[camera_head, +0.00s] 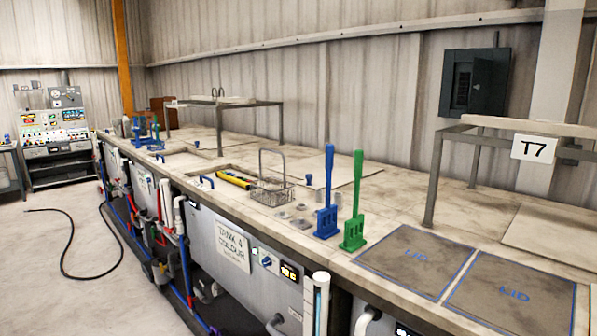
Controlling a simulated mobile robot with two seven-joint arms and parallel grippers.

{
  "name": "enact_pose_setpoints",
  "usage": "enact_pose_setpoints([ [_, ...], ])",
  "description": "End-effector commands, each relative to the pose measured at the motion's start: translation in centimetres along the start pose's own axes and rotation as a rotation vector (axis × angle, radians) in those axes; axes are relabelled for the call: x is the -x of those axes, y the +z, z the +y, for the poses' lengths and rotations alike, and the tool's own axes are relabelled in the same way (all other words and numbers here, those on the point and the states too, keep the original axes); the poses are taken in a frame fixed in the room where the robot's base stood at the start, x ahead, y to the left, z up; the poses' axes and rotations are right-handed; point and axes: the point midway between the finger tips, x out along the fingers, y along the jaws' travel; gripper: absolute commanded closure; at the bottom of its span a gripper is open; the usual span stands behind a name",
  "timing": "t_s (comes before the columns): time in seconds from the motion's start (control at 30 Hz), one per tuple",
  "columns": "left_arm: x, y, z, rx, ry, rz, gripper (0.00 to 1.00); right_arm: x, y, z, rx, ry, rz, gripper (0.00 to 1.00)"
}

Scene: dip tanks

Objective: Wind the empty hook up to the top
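I cannot make out a hook, a winch or a hoist line in the head view. A wire basket (272,192) with a tall handle stands on the long bench (310,232), beside an opening with a yellow bar (234,180) in it. No hook shows on its handle. A blue upright lever (327,195) and a green upright lever (355,205) stand on the bench right of the basket. Neither of my grippers is in view.
A metal frame (437,170) bears a T7 sign (533,148). A black hose (68,262) lies on the open floor at left.

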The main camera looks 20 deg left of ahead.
Motion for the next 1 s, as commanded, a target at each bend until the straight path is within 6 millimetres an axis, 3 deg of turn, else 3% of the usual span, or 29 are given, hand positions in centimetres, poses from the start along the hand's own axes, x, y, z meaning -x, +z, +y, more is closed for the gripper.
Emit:
enact_pose_setpoints([
  [0.37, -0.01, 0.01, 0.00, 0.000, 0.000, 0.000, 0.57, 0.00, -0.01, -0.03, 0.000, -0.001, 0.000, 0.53],
  [0.57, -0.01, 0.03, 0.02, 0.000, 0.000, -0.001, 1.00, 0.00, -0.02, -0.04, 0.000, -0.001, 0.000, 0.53],
  [1.0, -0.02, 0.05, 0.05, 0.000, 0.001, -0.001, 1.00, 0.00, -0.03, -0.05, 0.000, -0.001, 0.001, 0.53],
])
